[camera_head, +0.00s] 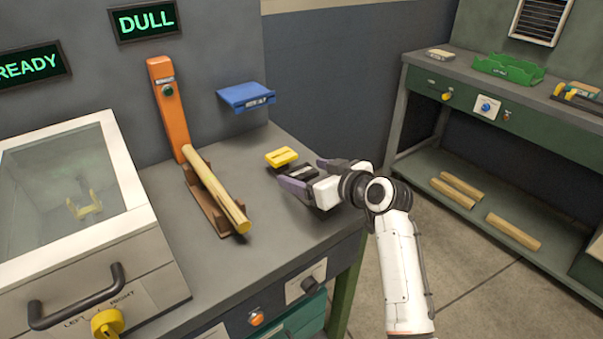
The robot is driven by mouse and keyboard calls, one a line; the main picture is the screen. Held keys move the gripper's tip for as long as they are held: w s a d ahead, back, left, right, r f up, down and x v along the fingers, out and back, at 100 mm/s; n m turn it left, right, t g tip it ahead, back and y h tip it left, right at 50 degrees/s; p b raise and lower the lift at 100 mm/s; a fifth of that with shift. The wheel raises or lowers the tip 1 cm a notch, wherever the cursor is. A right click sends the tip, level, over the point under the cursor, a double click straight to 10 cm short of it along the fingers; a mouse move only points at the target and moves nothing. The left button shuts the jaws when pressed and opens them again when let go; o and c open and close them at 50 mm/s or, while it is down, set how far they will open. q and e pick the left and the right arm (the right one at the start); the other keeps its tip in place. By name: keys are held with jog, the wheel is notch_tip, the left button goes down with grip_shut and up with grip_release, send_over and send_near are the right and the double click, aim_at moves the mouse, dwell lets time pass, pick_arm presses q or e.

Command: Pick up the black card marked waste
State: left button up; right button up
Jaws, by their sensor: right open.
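My right gripper (308,175) is open, low over the right part of the grey bench top, with its fingers pointing left. A small dark flat piece (302,171) shows between its two fingers, and it looks like the black card. No marking can be read on it, and the gripper hides part of it. I cannot tell whether the fingers touch it. A yellow block (282,157) sits just beyond the fingertips. My left gripper is not in view.
A turned wood rod (216,188) lies in a brown cradle by an orange post (166,105). A blue tray (246,96) is on the wall behind. A glass-lidded box (150,250) fills the left. A green bench (440,68) stands at right, wood pieces on its lower shelf.

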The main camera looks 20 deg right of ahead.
jog(key=c, duration=1.1)
jog(key=shift+c, duration=0.2)
